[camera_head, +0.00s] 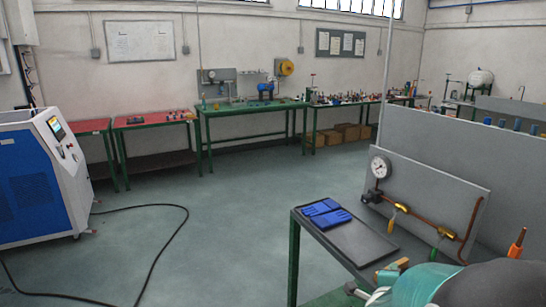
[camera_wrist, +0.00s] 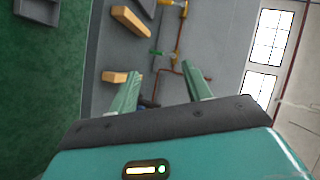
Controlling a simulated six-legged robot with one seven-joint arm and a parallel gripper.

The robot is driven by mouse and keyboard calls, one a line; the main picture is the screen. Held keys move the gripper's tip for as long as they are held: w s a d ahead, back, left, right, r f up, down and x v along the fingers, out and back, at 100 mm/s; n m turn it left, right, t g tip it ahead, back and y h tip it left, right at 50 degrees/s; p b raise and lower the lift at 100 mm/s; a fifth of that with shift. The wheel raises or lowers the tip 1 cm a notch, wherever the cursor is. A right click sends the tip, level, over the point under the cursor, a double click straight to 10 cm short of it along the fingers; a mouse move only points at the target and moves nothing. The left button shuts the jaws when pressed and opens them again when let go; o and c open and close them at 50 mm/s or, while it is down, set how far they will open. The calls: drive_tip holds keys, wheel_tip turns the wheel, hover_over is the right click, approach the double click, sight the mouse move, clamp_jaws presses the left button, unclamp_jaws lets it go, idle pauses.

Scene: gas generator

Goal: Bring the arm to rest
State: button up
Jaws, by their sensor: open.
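My gripper (camera_wrist: 163,72) shows in the wrist view with its two teal fingers spread apart and nothing between them. Beyond the fingers are a grey panel (camera_wrist: 190,45) and copper piping, turned on their side in the picture. In the head view, a teal and dark part of my arm (camera_head: 425,285) fills the lower right corner, close to the bench with the panel. The fingers cannot be made out there.
Blue gloves (camera_head: 326,213) lie on a dark tray (camera_head: 372,247) left of my arm. A blue-white machine (camera_head: 40,180) stands left. A black hose (camera_head: 160,250) crosses otherwise open floor.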

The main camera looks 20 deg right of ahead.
drive_tip(key=w+a+r+n+t+y, duration=0.1)
drive_tip(key=a+r+n+y, duration=0.25)
drive_tip(key=a+n, duration=0.4)
drive_tip(key=w+a+r+n+y, duration=0.2)
drive_tip(key=a+n+y, duration=0.3)
drive_tip(key=a, duration=0.6)
drive_tip(key=s+a+r+n+g+y, duration=0.2)
drive_tip(key=s+a+r+n+g, duration=0.1)
drive_tip(key=s+a+n, duration=0.9)
drive_tip(key=shift+s+a+r+n+g, duration=0.25)
drive_tip(key=shift+s+n+g, duration=0.1)
drive_tip(key=shift+s+g, duration=0.6)
drive_tip(key=shift+s, duration=0.15)
drive_tip(key=shift+c, duration=1.4)
drive_tip(key=shift+d, duration=0.2)
